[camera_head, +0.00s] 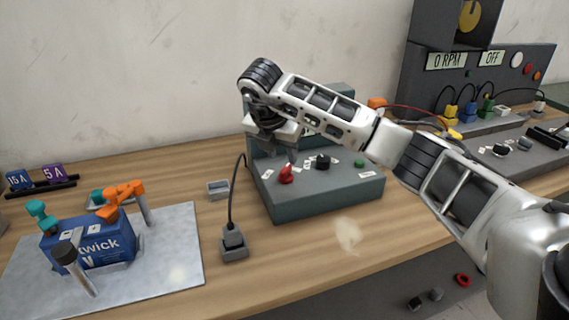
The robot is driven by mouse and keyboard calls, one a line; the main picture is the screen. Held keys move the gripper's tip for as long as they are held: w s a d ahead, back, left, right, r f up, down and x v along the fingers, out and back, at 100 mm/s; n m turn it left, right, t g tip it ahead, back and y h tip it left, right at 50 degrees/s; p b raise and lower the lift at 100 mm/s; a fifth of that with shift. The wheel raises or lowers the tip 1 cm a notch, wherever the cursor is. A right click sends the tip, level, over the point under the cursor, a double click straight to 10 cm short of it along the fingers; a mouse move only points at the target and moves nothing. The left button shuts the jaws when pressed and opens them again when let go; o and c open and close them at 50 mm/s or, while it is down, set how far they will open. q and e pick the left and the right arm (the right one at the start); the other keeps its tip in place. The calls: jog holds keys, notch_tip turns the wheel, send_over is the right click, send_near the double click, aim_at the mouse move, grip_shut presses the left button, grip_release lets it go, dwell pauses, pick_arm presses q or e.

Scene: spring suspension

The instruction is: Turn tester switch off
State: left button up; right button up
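The tester (320,202) is a grey-green box with a sloped front panel, standing on the wooden bench at the middle of the head view. On its panel are a red knob (286,174), a black knob (322,161) and a small green button (359,162). Which of them is the switch I cannot tell from labels, which are too small to read. My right gripper (290,150) reaches in from the right and points down just above the red knob. Its fingertips are small and partly hidden, so its opening is unclear. My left gripper is not in view.
A black cable runs to a grey plug block (234,246) left of the tester. A blue battery (90,244) with clamps stands on a metal plate (185,275). At the right, a dark console (480,75) reads 0 RPM and OFF. Bare wood lies in front of the tester.

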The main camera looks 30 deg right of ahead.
aim_at(285, 168)
jog(key=shift+p+x, duration=0.3)
jog(key=shift+x, duration=2.25)
jog(key=shift+a, duration=0.1)
grip_shut()
